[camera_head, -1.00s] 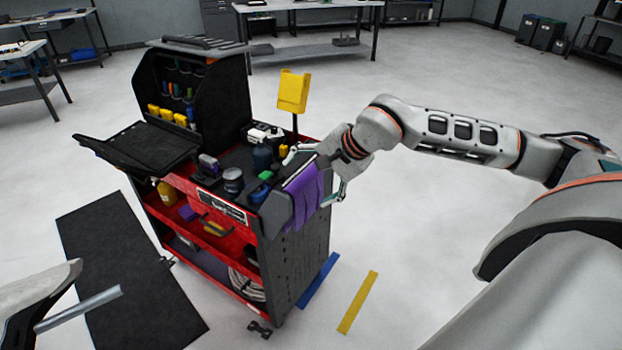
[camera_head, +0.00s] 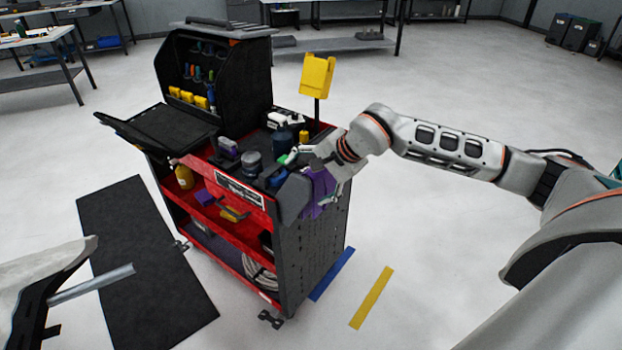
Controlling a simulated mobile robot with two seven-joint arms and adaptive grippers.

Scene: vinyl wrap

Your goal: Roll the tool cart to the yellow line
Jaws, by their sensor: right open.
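The red and black tool cart (camera_head: 318,258) stands upright in the middle, loaded with tools and bottles. The yellow line (camera_head: 371,297) is on the floor to the right of the cart, and a blue line (camera_head: 332,274) lies between them, close to the cart's base. My right gripper (camera_head: 312,172) is open at the cart's right end, over the top edge by the purple cloth (camera_head: 318,193). I cannot tell whether it touches the cart. My left arm shows only in part at the lower left; its gripper fingers are not visible.
A black mat (camera_head: 145,265) lies on the floor left of the cart. Workbenches (camera_head: 345,43) stand behind, and dark bins (camera_head: 567,32) are at the far right. The floor right of the yellow line is clear apart from my arm.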

